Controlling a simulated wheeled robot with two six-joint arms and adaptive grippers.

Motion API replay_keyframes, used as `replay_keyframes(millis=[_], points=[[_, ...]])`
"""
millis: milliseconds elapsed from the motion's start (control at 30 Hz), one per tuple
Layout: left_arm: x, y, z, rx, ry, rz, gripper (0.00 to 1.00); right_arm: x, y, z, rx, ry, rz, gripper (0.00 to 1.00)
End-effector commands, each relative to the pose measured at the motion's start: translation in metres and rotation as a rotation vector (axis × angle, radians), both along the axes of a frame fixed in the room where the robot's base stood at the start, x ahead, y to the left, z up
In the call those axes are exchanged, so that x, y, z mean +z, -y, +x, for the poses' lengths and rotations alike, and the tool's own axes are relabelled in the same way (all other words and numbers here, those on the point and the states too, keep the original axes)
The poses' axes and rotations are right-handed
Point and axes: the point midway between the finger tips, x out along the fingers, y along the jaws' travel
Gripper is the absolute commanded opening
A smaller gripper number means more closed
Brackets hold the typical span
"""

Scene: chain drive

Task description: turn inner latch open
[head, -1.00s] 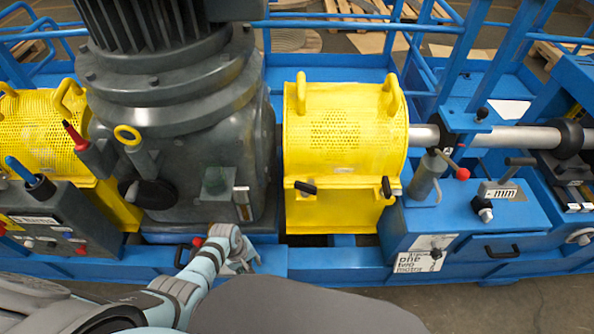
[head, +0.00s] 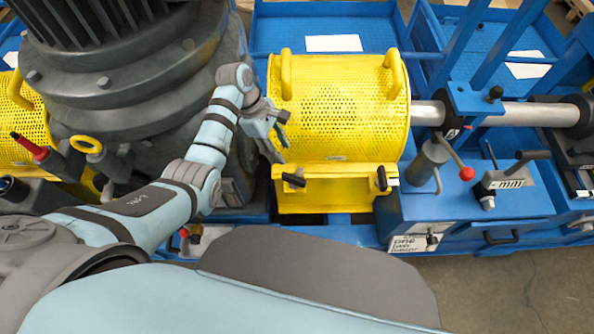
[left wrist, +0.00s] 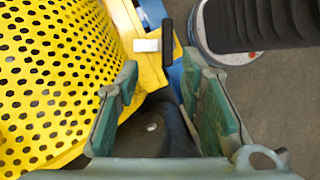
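The yellow perforated guard (head: 340,110) stands in the middle of the head view. Its front ledge carries two black latch handles, a left one (head: 293,180) and a right one (head: 381,178); which is the inner latch is not marked. My left gripper (head: 279,142) is at the guard's left side, above and left of the left handle, apart from it. In the left wrist view its green-padded fingers (left wrist: 163,75) are spread and empty. Beyond the fingertips, a black latch handle (left wrist: 167,38) with a white block (left wrist: 146,45) shows on the yellow ledge. My right gripper is not visible.
A big grey motor housing (head: 130,90) stands close behind and left of my left arm. To the right, a steel shaft (head: 530,114), a red-knobbed lever (head: 466,173) and a blue box (head: 470,205) fill the bench. The floor at lower right is clear.

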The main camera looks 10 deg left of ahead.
Motion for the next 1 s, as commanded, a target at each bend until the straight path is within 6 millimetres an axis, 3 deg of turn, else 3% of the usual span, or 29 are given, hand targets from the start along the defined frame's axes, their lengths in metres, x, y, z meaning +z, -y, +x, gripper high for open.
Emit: replay_keyframes(millis=[233, 400, 600, 833, 1000], points=[[-0.068, 0.025, -0.007, 0.002, -0.005, -0.001, 0.35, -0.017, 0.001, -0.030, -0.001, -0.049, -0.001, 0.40], [-0.104, 0.039, -0.009, 0.001, -0.003, 0.001, 0.35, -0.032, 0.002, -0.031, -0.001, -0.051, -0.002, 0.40], [-0.118, 0.047, -0.010, -0.003, -0.001, 0.001, 0.35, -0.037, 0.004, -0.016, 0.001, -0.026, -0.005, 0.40], [-0.118, 0.048, -0.010, -0.003, -0.001, 0.001, 0.35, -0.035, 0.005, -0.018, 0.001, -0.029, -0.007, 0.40], [-0.117, 0.048, -0.010, -0.002, -0.001, 0.001, 0.09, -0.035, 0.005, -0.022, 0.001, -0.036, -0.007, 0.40]])
